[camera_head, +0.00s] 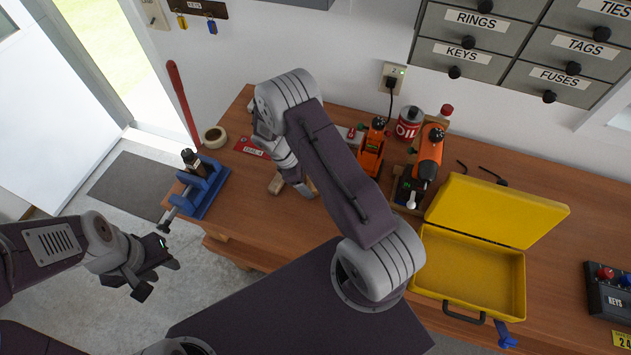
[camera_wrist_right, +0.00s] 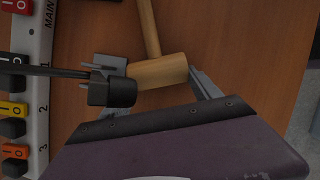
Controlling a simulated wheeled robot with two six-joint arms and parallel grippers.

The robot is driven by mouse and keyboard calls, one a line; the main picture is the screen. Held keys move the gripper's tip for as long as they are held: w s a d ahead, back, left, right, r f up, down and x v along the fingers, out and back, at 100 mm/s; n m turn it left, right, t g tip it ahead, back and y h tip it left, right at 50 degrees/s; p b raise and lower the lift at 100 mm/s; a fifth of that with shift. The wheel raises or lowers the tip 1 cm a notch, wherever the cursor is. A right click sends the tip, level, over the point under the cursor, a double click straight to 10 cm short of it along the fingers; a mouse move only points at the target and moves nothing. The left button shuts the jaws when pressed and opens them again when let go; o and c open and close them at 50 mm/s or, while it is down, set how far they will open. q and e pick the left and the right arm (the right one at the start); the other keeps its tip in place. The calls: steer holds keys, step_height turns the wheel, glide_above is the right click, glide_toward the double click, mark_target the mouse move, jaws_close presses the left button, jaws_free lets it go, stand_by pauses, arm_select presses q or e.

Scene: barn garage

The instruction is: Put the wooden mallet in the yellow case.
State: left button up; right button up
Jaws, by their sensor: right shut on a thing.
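The wooden mallet (camera_wrist_right: 160,72) has its pale head between the fingers of my right gripper (camera_wrist_right: 152,78) in the right wrist view, with the handle running up the picture. My right gripper is shut on the mallet head. In the head view my right arm covers most of the mallet (camera_head: 276,185) on the workbench. The yellow case (camera_head: 470,312) stands open and empty at the right of the bench, lid tilted back. My left gripper (camera_head: 152,278) is open and empty, off the bench's left end.
A blue vise (camera_head: 204,190) sits at the bench's left end. A power strip (camera_wrist_right: 38,90) and a black plug (camera_wrist_right: 110,91) lie close to the right gripper.

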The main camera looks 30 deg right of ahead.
steer(key=shift+w+r, duration=0.1)
steer(key=shift+r, duration=0.2)
steer(key=r, duration=0.1)
steer(key=b, duration=0.1)
steer(key=r+b, duration=0.1)
steer(key=shift+s+a+r, duration=0.3)
steer(key=shift+s+a, duration=0.05)
steer(key=shift+a, duration=0.05)
steer(key=s+a+b, duration=0.1)
steer(key=s+a, duration=0.2)
steer(key=a, duration=0.1)
steer(key=s+a+b, duration=0.2)
steer(key=s+a, duration=0.2)
steer(key=s+a+b, duration=0.1)
steer(key=s+a, duration=0.3)
steer(key=a, duration=0.1)
steer(key=shift+s+r, duration=0.1)
steer(key=shift+r, duration=0.05)
steer(key=shift+r, duration=0.1)
